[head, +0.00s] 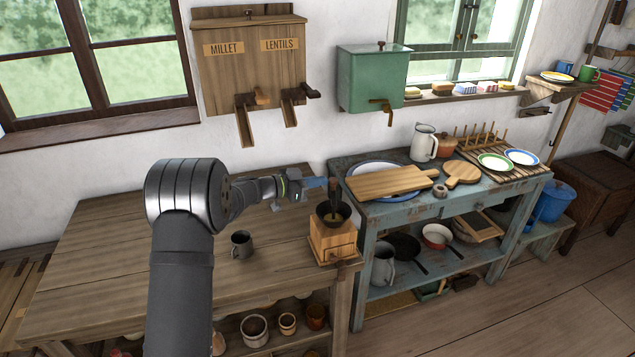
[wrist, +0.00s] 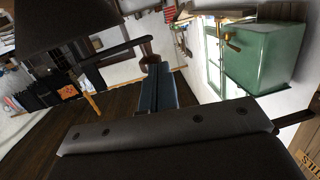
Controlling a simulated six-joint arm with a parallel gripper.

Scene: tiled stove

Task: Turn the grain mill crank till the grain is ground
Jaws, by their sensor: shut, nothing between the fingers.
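The grain mill (head: 332,243) is a wooden box with a dark bowl-shaped hopper, standing at the right end of the brown table. Some yellowish grain shows in the hopper. The crank (head: 334,194) rises dark above the hopper; in the wrist view the crank (wrist: 115,52) is a black bar with a brown knob at its end. My gripper (head: 325,183) reaches in from the left, just beside the crank handle. Its blue fingers (wrist: 160,72) are shut and empty, their tips close to the knob; whether they touch it I cannot tell.
A grey mug (head: 241,245) stands on the brown table (head: 130,250), left of the mill. The blue-grey table (head: 440,205) adjoins at right with a cutting board (head: 390,182). Millet and lentil dispensers (head: 250,70) and a green tank (head: 370,80) hang behind.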

